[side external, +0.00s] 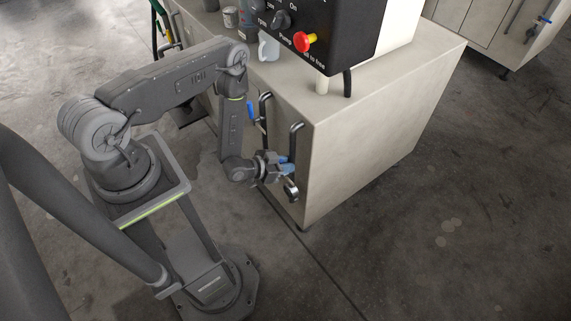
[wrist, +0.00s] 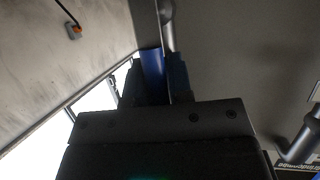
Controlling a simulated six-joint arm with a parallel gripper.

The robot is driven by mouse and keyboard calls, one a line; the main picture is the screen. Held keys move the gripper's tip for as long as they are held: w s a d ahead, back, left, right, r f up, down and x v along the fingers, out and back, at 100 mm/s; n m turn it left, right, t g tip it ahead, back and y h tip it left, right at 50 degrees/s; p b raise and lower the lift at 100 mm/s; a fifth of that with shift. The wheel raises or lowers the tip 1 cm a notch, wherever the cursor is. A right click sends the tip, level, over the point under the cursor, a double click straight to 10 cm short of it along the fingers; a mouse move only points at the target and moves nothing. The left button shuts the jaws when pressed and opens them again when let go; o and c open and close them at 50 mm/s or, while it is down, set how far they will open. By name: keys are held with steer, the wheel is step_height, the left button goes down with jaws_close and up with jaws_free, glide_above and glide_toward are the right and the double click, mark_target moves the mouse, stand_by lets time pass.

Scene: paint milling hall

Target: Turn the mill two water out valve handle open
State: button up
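A blue valve handle (side external: 287,169) sits low on the front of the pale cabinet, beside a metal pipe fitting (side external: 291,189). My gripper (side external: 279,167) is at this handle, pointing toward the cabinet front. In the wrist view the blue handle (wrist: 152,64) stands between my two dark fingers (wrist: 154,80), close to both. A thin bright line shows beside the right finger. I cannot tell whether the fingers press on the handle. The handle's lower part is hidden by the gripper body. A second blue handle (side external: 250,111) is farther left on the same front.
Curved metal bars (side external: 297,140) stand out from the cabinet (side external: 365,138) close to my gripper.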

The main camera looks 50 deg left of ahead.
steer(key=o, duration=0.4)
steer(key=shift+s, duration=0.1)
steer(key=v, duration=1.2)
steer(key=shift+r, duration=0.1)
